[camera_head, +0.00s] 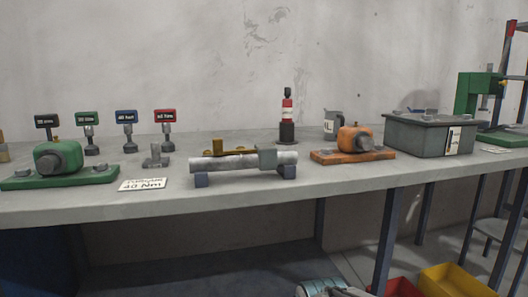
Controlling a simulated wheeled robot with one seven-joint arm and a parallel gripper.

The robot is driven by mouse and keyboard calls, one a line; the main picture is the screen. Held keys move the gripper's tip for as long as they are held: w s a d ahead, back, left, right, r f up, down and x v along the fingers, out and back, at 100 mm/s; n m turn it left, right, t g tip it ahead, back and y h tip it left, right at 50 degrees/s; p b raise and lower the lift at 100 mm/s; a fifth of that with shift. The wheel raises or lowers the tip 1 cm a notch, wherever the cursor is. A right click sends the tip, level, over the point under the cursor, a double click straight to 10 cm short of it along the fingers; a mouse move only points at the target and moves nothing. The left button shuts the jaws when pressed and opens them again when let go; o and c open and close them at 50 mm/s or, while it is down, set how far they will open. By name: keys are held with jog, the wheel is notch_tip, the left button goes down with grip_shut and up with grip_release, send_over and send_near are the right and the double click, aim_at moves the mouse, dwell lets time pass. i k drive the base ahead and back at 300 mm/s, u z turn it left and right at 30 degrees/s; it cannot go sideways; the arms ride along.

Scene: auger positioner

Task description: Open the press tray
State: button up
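A green press-like machine (472,94) stands at the far right end of the bench, partly hidden behind a grey box. Its green base (503,137) reaches the right edge of the picture. I cannot make out a separate press tray, nor tell whether one is open or shut. My gripper is not in view.
The grey workbench (240,198) holds a grey box (415,137), an orange machine (354,141), a pipe on blocks (235,166), a green machine (58,160) and several small signs. Red (402,288) and yellow (452,280) bins sit below at right, near a dark metal frame (508,70).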

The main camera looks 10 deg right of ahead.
aim_at(483, 128)
jog(key=z, duration=1.55)
jog(key=i, duration=1.1)
jog(key=u, duration=2.2)
